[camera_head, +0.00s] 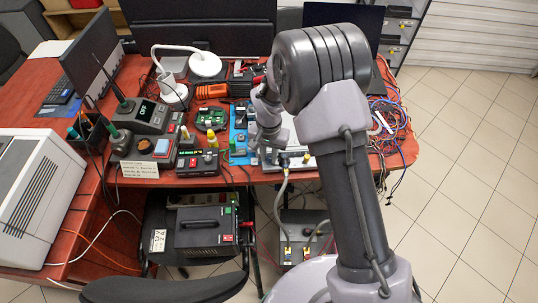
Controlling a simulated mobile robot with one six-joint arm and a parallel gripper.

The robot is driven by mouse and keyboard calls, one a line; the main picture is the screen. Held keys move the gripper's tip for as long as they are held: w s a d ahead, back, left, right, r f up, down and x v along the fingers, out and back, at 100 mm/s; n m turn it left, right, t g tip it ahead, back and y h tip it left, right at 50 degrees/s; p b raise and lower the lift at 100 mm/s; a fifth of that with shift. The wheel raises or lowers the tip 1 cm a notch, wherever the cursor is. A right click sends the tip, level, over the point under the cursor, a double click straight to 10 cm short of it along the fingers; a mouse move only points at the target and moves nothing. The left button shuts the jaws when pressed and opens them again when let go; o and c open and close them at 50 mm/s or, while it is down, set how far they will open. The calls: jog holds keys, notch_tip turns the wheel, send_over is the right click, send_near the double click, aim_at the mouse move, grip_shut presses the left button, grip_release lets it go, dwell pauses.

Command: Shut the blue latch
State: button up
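My gripper (269,146) is at the end of my arm, low over the front edge of the red table. It is small and partly covered by my own wrist, so whether its fingers are open or shut does not show. A pale plate with dark fittings (304,161) lies just right of it at the table edge. A pale hose (281,197) hangs from there to a grey unit (303,253) below, which has small yellow parts on top. I cannot make out a blue latch; a blue mat (238,156) lies left of my gripper.
The red table (400,158) is crowded: soldering station (146,116), power units, a white lamp (205,65) and a green board (211,117). Tangled wires (388,122) lie at the right. A dark chair (165,290) stands in front. The tiled floor (470,190) at right is clear.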

aim_at(269, 158)
grip_shut()
jog(key=n, duration=0.3)
jog(key=shift+p, duration=0.4)
jog(key=shift+o, duration=1.5)
grip_release()
notch_tip(269, 158, up, 17)
jog(key=p, duration=0.5)
jog(key=shift+r, duration=0.2)
